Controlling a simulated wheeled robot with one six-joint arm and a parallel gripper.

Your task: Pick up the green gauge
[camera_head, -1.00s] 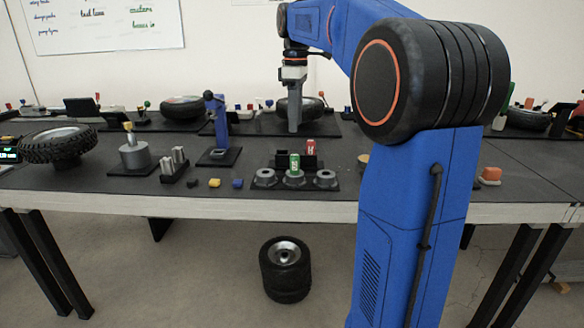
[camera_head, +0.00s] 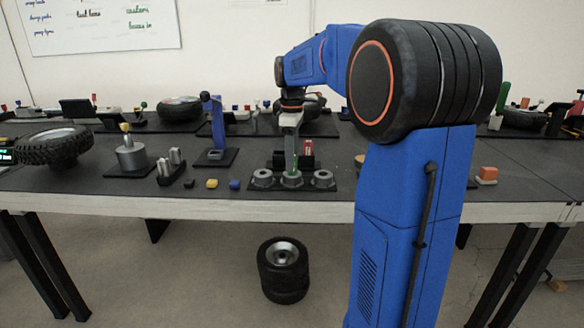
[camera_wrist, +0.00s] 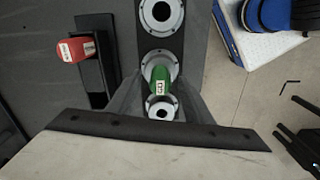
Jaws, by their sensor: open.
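The green gauge (camera_wrist: 159,80) stands in the middle one of three grey ring holders (camera_head: 291,180) on a black base. It has a white label. In the head view my gripper hides most of it, and only a thin strip of green shows. My gripper (camera_head: 291,168) points down over the middle holder, low at the gauge. In the wrist view my open gripper (camera_wrist: 160,92) has a grey finger on each side of the gauge. I cannot tell whether the fingers touch it.
A red gauge (camera_head: 308,148) stands in a black holder just behind; it also shows in the wrist view (camera_wrist: 74,50). The left (camera_head: 262,179) and right (camera_head: 322,179) ring holders are empty. Small yellow (camera_head: 211,184) and blue blocks lie to the left. The table's front edge is close.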

